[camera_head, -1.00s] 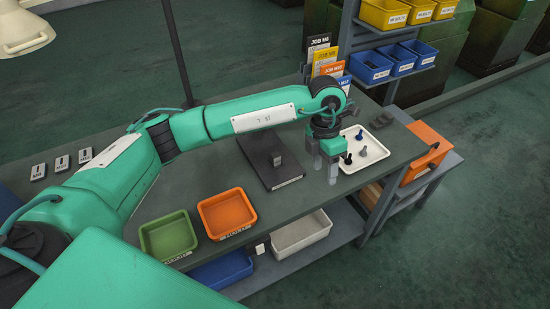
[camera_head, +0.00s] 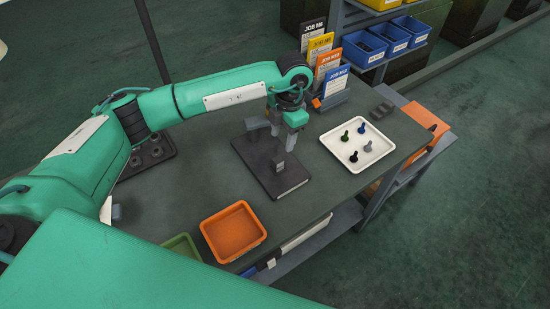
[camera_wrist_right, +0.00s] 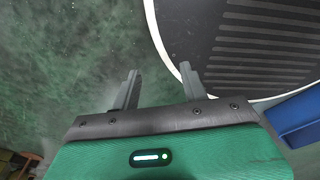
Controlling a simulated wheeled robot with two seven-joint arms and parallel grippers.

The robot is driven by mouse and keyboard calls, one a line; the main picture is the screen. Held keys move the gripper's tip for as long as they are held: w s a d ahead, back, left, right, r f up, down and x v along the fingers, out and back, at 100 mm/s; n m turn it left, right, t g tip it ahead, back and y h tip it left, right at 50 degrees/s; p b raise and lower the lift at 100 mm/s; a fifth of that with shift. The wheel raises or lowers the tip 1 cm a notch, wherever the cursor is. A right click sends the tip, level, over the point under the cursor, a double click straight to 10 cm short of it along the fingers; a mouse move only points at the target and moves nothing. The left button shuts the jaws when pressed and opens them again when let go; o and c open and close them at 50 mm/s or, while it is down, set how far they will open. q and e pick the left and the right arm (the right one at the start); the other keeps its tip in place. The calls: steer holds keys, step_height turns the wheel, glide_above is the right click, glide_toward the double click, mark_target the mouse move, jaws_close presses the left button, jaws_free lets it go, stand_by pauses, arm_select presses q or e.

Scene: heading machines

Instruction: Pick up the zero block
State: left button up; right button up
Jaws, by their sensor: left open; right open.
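A small grey block (camera_head: 279,165) stands on a dark flat plate (camera_head: 262,178) on the bench; I take it as the zero block, though no marking on it can be read. My left gripper (camera_head: 291,140) is open and points down near the plate's far right edge, behind the block and apart from it. In the right wrist view, my right gripper (camera_wrist_right: 158,82) is open and empty, with green floor behind its fingers.
A white tray (camera_head: 388,160) with several small bolt-like parts lies right of the plate. A grey stepped piece (camera_head: 382,109) sits behind it. Orange bin (camera_head: 233,231) and green bin (camera_head: 183,247) are in front. Job cards (camera_head: 331,72) stand behind.

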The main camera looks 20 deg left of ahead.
arm_select(q)
steer(key=p, duration=0.1)
glide_above(278, 160)
steer(key=f, duration=0.4)
steer(key=shift+w+d, duration=0.3)
steer(key=shift+d, duration=0.1)
steer(key=shift+w+a+f, duration=0.1)
steer(key=shift+a+f, duration=0.05)
steer(key=shift+f, duration=0.45)
steer(key=f+p, duration=0.2)
steer(key=f, duration=0.1)
steer(key=f+p, duration=0.1)
steer(key=shift+s+a+f, duration=0.15)
steer(key=shift+s+a, duration=0.15)
steer(key=shift+s, duration=0.1)
steer(key=shift+f, duration=0.25)
steer(key=shift+c, duration=0.9)
jaws_close()
arm_select(e)
steer(key=r, duration=0.3)
steer(key=d+r, duration=0.1)
steer(key=r, duration=0.1)
steer(key=shift+s, duration=0.25)
